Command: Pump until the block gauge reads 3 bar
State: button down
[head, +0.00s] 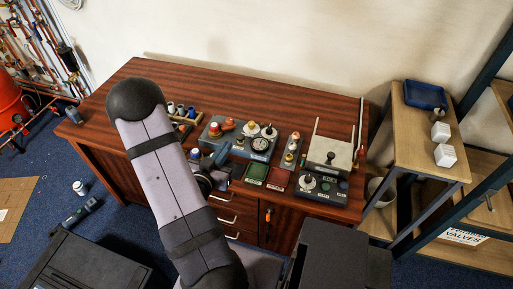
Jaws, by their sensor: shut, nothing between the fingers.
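A grey block (214,137) with several knobs stands on the brown wooden bench. A round dial gauge (260,144) with a pale face is on its front right part. The needle and numbers are too small to read. I cannot tell for sure which part is the pump. My gripper (218,158) is shut and empty in front of the block's left part, low over the bench. My own arm link partly hides the wrist and the bench behind it. I cannot tell whether the fingertips touch anything.
A narrow grey unit with knobs (287,153), a green tray (256,173) and a red tray (278,179) lie right of the block. A black control box (322,189) and a pale plate with upright rods (330,153) stand farther right. The bench's back strip is clear.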

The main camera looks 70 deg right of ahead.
jog(key=shift+r, duration=0.1)
jog(key=r+p, duration=0.1)
jog(key=p, duration=0.1)
jog(key=shift+r+p, duration=0.25)
jog(key=shift+p, duration=0.1)
jog(key=shift+d+f+b, duration=0.15)
jog(key=shift+b, duration=0.3)
jog(key=b, duration=0.4)
send_over(240, 137)
jog(key=f+v, duration=0.1)
jog(key=v, duration=0.1)
jog(key=f, duration=0.1)
notch_tip(240, 137, down, 2)
jog(key=shift+w+f, duration=0.1)
jog(key=shift+f, duration=1.2)
